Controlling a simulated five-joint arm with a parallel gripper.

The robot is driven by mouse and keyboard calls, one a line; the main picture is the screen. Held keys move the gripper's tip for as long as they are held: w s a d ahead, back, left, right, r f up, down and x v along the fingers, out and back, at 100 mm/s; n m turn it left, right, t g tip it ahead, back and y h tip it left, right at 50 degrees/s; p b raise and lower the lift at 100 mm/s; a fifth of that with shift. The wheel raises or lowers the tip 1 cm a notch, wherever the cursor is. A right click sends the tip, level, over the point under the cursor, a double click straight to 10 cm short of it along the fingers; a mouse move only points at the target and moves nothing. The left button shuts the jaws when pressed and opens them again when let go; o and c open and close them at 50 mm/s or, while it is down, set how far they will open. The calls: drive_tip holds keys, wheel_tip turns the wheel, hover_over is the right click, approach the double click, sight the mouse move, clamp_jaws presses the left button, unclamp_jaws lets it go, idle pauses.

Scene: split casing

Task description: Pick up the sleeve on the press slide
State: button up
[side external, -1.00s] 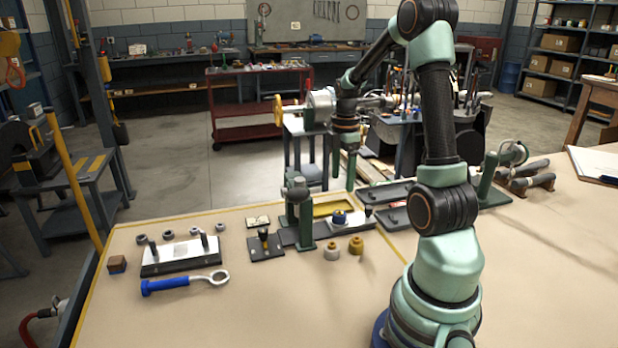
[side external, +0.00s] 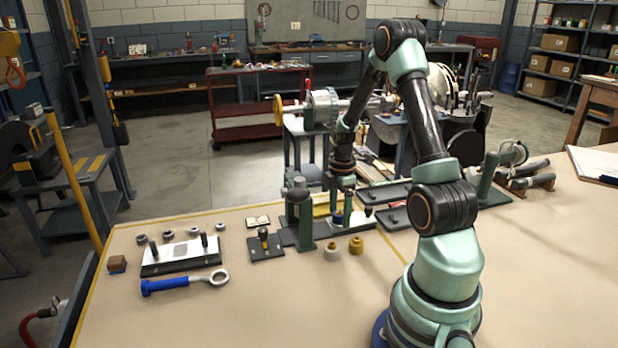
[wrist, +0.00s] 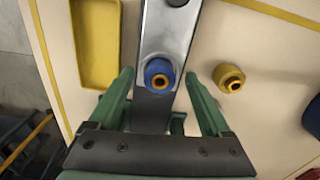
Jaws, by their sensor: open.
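The press slide (side external: 322,232) is a long grey bar beside a green press post (side external: 299,210); in the wrist view its metal surface (wrist: 166,35) runs up the picture. In the wrist view the gripper (wrist: 158,76) is open, with gaps at both sides of the blue ring. The side view mostly hides the part behind the fingers.
A brass-coloured bushing (wrist: 228,78) stands right of the slide in the wrist view, and a pale one (side external: 332,251) stands near it in the side view. A yellow tray (wrist: 76,80) lies left of the slide. A blue-handled ring tool (side external: 165,285) lies at the front left.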

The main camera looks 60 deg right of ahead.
drive_tip(key=shift+c, duration=0.3)
clamp_jaws()
drive_tip(key=shift+r, duration=0.1)
